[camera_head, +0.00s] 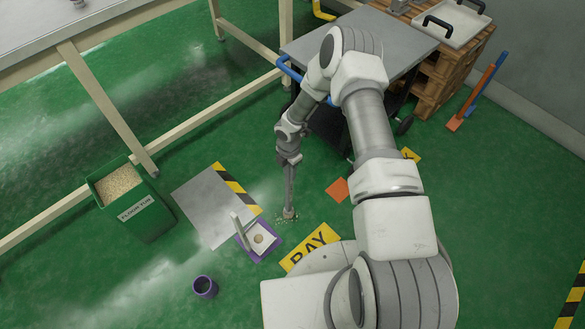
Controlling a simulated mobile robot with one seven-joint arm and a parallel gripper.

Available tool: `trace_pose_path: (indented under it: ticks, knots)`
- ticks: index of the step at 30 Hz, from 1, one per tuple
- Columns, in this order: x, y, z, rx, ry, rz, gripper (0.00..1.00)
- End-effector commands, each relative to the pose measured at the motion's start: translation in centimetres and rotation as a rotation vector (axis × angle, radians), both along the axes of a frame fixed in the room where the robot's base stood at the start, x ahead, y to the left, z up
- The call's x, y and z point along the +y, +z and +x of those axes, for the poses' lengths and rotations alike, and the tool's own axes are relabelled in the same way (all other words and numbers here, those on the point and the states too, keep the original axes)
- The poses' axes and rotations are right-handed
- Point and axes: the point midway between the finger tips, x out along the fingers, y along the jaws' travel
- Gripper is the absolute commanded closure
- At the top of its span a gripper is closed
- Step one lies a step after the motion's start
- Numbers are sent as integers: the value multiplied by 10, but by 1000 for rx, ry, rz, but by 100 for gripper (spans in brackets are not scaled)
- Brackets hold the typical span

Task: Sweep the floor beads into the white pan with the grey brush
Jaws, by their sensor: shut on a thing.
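My gripper (290,166) points down and is shut on the grey brush (289,200). The brush is held roughly upright with its head at the floor, among a small patch of pale beads (284,219). The white pan (254,234) lies to the left of and nearer than the brush head, on or against something purple. A tan round spot shows in the pan, too small to tell what it is. A pale upright piece (237,224) stands at the pan's left side. The fingertips are too small to make out clearly.
A grey plate (203,205) with a striped edge lies behind the pan. A yellow BAY sign (309,248) and orange square (338,190) lie right. A grey-topped cart (400,45) stands behind.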

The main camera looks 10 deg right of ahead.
Motion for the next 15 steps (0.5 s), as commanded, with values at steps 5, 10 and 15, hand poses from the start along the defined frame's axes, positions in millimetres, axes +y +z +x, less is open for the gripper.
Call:
trace_pose_path:
  ticks: [5, 10, 15]
  knots:
    - [1, -3, -4, 7, 0, 3, 100]
    - [7, -3, -8, 8, 4, 2, 100]
    - [19, -2, -17, 10, 3, 2, 100]
